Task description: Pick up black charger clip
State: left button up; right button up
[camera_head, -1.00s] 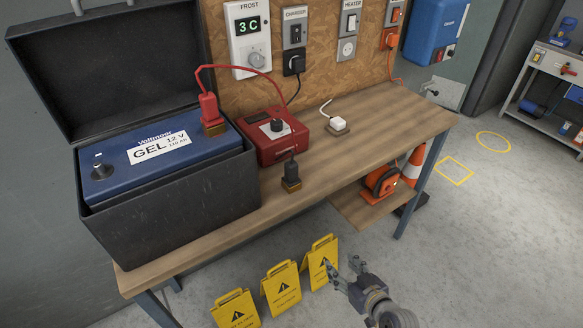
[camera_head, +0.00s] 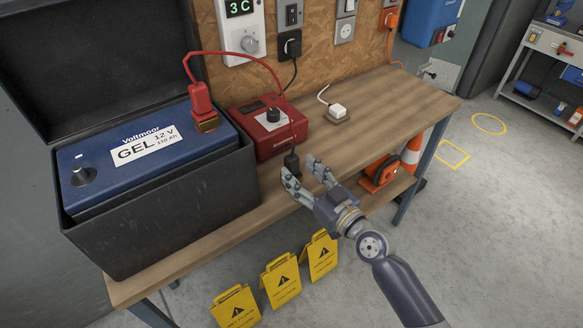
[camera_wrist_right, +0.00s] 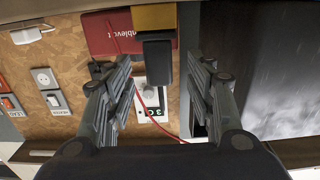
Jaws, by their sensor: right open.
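The black charger clip (camera_head: 291,161) stands on the workbench just in front of the red charger (camera_head: 276,142). My right gripper (camera_head: 301,172) is open and empty at the bench's front edge, close to the clip, and partly hides its lower part in the head view. My left gripper is not in view.
The blue battery (camera_head: 140,150) sits in an open black box (camera_head: 165,213) to the left, with a red clip (camera_head: 202,101) on it. A white plug (camera_head: 338,110) lies right of the charger. Yellow caution signs (camera_head: 281,279) stand on the floor below; the bench's right side is clear.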

aim_at(295, 166)
jog(key=x, duration=0.4)
jog(key=shift+w+a, duration=0.1)
jog(key=shift+w, duration=0.25)
grip_shut()
